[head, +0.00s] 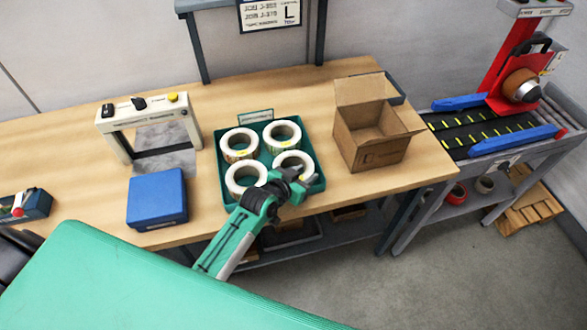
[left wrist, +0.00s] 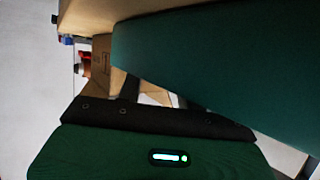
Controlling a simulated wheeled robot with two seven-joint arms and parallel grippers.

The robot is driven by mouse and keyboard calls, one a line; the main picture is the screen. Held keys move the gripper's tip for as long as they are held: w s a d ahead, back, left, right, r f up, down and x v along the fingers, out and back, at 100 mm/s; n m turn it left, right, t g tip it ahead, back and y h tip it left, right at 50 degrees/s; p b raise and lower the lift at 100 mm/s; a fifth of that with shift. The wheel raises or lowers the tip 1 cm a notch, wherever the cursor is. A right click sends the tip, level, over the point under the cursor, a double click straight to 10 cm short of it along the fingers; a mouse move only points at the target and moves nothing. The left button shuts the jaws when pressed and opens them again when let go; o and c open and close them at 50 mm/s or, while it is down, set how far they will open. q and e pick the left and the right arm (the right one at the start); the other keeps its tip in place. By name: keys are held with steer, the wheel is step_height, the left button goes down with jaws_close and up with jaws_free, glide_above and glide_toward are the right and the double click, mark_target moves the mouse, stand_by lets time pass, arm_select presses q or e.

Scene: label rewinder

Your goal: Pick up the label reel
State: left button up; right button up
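Several white label reels lie flat in a green tray (head: 318,192) on the wooden bench in the head view: back left (head: 239,143), back right (head: 282,135), front left (head: 246,178) and front right (head: 293,160). My left gripper (head: 299,182) is over the front right corner of the tray and covers part of the front right reel. The view does not show whether its fingers are apart or touch that reel. The left wrist view shows no reel and no clear fingertips. My right gripper is in neither view.
An open cardboard box (head: 370,152) stands right of the tray. A blue box (head: 157,199) and a white frame with buttons (head: 149,118) stand to the left. A red machine with a black conveyor (head: 467,129) is at the right. Bare bench (head: 60,165) shows at far left.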

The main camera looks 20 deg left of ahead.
arm_select(q)
jaws_close()
stand_by(0.4)
